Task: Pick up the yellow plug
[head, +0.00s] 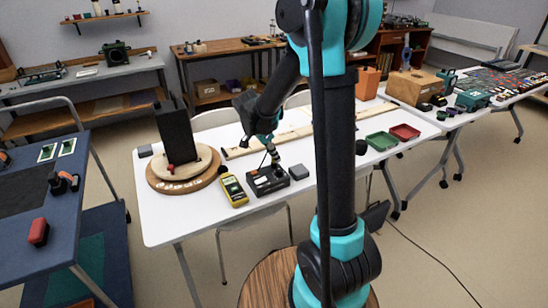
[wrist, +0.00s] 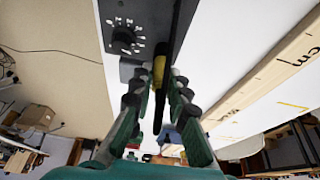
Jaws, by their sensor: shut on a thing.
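The yellow plug (wrist: 159,68) shows between my fingers in the wrist view, with a dark part along it. My gripper (wrist: 156,82) is shut on it. In the head view my gripper (head: 271,150) is low over the white table, just above a black box (head: 267,181). The plug is too small to make out there. In the wrist view a dark panel with a knob and white marks (wrist: 124,36) lies close beyond the fingertips. I cannot tell whether the plug still touches the box.
A yellow multimeter (head: 233,190) lies left of the box, and a small grey block (head: 298,172) right of it. A round wooden base (head: 185,172) with a black panel stands at left. A long wooden ruler (head: 300,133) lies behind. Green (head: 382,141) and red (head: 404,132) trays sit at right.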

